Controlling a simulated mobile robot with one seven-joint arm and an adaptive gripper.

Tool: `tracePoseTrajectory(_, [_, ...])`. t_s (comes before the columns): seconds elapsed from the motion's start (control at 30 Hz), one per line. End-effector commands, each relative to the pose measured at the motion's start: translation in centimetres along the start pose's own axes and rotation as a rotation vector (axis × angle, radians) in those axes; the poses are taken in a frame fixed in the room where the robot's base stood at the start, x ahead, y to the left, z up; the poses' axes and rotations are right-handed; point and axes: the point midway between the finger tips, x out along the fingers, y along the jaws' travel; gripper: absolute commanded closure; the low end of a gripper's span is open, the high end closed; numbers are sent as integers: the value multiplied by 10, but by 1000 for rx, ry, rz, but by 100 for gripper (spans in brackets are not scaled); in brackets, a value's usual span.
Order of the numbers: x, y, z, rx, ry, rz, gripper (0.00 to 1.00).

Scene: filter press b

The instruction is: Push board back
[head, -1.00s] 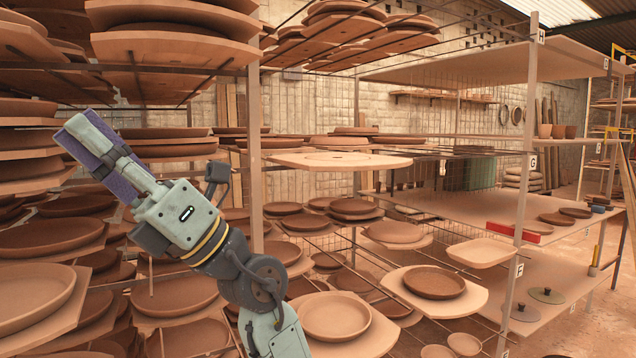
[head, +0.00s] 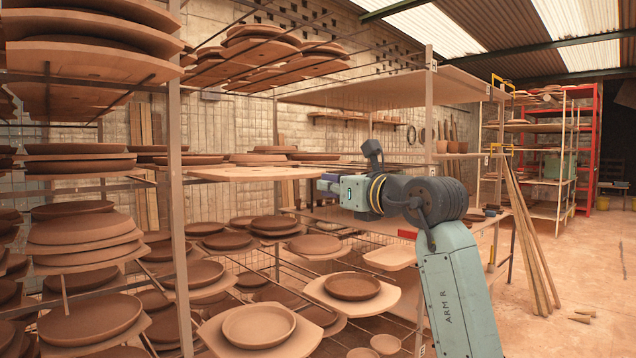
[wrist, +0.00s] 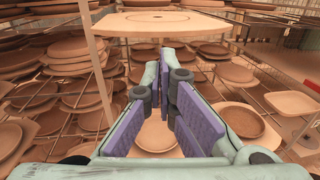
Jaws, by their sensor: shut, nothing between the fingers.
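A pale flat board (head: 256,174) with a small hole lies on the upper rack bars and sticks out of the rack. In the wrist view the board (wrist: 160,23) is straight ahead, above the fingertips. My gripper (head: 325,183) is at about board height in the head view, near the board's right end and pointing left. Its purple fingers are drawn together and hold nothing, as the wrist view (wrist: 160,62) shows. The board's edge and the fingertips nearly overlap in the head view; I cannot tell if they touch.
A rack post (head: 179,200) stands left of the board. Boards with clay plates fill the levels below, including a dark plate (head: 352,286) and a lighter plate (head: 258,325). Stacked boards (head: 260,60) are above. Wooden planks (head: 530,245) lean at right; floor beyond is open.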

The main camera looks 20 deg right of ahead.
Motion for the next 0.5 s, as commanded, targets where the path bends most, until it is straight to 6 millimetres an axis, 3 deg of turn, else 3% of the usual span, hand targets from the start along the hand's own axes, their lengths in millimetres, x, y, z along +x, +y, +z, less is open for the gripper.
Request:
tracePoseTrajectory(0.3, [70, 3, 5, 4, 0, 7, 100])
tracePoseTrajectory(0.5, [102, 3, 4, 3, 0, 6, 100])
